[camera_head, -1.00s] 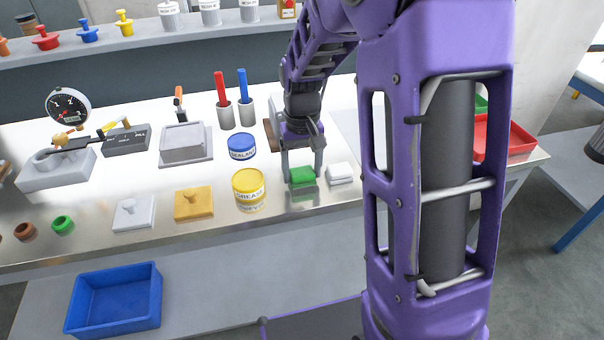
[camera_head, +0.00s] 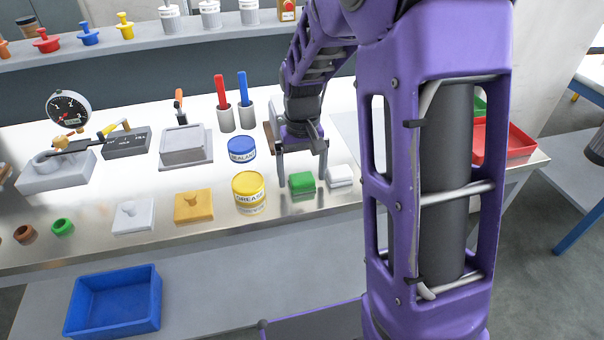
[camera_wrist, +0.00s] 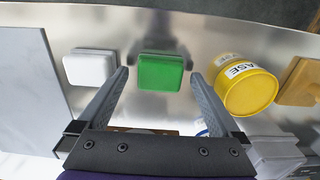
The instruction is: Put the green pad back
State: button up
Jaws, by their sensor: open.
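The green pad (camera_head: 302,183) is a small rounded block on the shiny bench top near its front edge. It sits between the white pad (camera_head: 340,176) on its right and the yellow grease can (camera_head: 249,190) on its left. My gripper (camera_head: 302,184) points down with its fingers spread on either side of the green pad. In the wrist view the green pad (camera_wrist: 161,72) lies between the open fingertips of my gripper (camera_wrist: 159,75), with a gap showing on both sides. The white pad (camera_wrist: 90,67) is left of the fingers there.
The grease can (camera_wrist: 248,88) stands close to the right finger in the wrist view. A blue sealant can (camera_head: 241,148) and cups with red and blue sticks stand behind. Yellow and white knobbed blocks lie left. A blue bin (camera_head: 114,300) sits below the bench front.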

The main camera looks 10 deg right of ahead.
aim_at(302, 177)
notch_tip(302, 177, up, 12)
jog(key=p, duration=0.2)
jog(key=shift+f, duration=0.2)
